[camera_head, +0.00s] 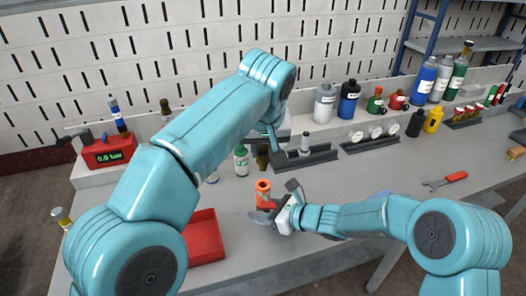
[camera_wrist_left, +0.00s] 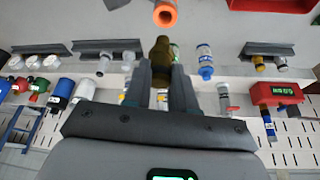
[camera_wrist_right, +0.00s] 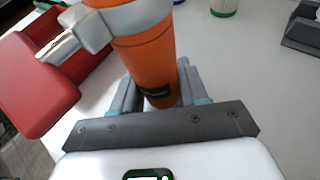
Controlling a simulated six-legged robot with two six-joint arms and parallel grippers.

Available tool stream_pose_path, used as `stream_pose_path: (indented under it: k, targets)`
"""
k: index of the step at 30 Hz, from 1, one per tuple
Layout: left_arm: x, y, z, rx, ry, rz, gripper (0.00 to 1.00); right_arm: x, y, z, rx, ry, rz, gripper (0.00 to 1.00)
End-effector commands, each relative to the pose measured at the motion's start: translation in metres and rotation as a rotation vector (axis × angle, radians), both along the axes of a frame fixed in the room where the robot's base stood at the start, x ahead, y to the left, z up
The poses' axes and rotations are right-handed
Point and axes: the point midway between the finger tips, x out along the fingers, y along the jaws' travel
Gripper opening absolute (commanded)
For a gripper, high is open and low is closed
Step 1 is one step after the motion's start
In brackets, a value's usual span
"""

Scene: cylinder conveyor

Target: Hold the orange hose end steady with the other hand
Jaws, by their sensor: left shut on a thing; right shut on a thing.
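The orange hose end (camera_head: 263,187) stands upright over the bench left of centre, with its open mouth up. My right gripper (camera_head: 268,211) is shut on its lower part. In the right wrist view the orange body (camera_wrist_right: 150,58) sits between the fingers, with a grey band around it and a dark label low down. My left gripper (camera_head: 270,143) is above and behind it, mostly hidden by my left arm. In the left wrist view its fingers (camera_wrist_left: 162,80) are shut on a brown bottle-like cylinder (camera_wrist_left: 160,55). The hose mouth (camera_wrist_left: 165,14) shows beyond it, apart from it.
A red tray (camera_head: 205,236) is left of the hose end. A green-labelled bottle (camera_head: 241,160) and a dark rack (camera_head: 305,158) stand close behind. A red gauge box (camera_head: 107,151) is far left. Free bench lies right of the rack, before a red-handled tool (camera_head: 447,180).

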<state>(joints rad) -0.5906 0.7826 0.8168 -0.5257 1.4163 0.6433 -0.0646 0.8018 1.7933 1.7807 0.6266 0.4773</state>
Motion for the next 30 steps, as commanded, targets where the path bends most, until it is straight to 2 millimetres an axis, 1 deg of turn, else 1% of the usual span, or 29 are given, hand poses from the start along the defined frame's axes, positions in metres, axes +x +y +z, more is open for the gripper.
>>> stream_pose_path:
  k: [3,11,18,23,28,29,30]
  targets:
    - [0.000,-0.001,0.010,-0.002,-0.002,-0.001,0.00,0.000,0.000,-0.001,-0.001,0.002,0.000,0.07]
    - [0.000,-0.001,0.020,-0.001,-0.001,0.000,0.00,0.000,0.000,-0.001,-0.001,0.002,0.000,0.07]
    - [0.001,-0.001,0.038,-0.001,-0.003,0.001,0.00,0.000,0.000,-0.001,-0.001,0.002,0.000,0.07]
    - [-0.001,0.000,0.042,-0.001,0.000,0.000,0.00,0.000,0.000,-0.001,-0.001,0.002,0.000,0.07]
    - [-0.001,0.000,0.042,-0.001,0.000,0.000,0.00,0.000,0.000,-0.001,-0.001,0.002,0.000,0.07]
    - [-0.001,0.000,0.043,-0.001,0.000,0.000,0.00,0.000,0.000,-0.001,-0.001,0.002,0.000,0.50]
    - [-0.001,0.000,0.043,-0.001,0.000,0.000,0.00,0.000,0.000,-0.001,-0.001,0.002,0.000,0.63]
